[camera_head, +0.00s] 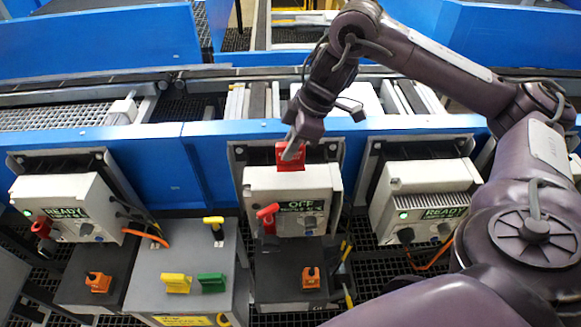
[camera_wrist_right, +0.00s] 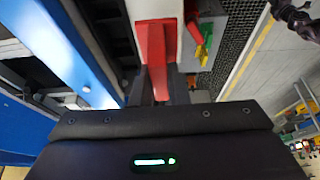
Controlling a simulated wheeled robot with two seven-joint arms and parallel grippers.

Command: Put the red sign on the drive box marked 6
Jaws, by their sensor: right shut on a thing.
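My right gripper (camera_head: 297,140) is shut on a red sign (camera_head: 284,153). The sign is at the top rear edge of the middle drive box (camera_head: 262,182), whose display reads OFF. I cannot tell whether it touches the box. In the right wrist view the red sign (camera_wrist_right: 157,45) stands out beyond my fingers (camera_wrist_right: 160,85), over the pale box top. The small print under OFF is too blurred to confirm a 6. A red handle (camera_head: 267,212) is on this box's front left. My left gripper is not in view.
Drive boxes reading READY stand left (camera_head: 75,197) and right (camera_head: 425,187). A grey cabinet (camera_head: 150,265) at front left carries yellow (camera_head: 176,283) and green (camera_head: 212,283) signs. The blue conveyor rail (camera_head: 190,150) runs behind the boxes.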

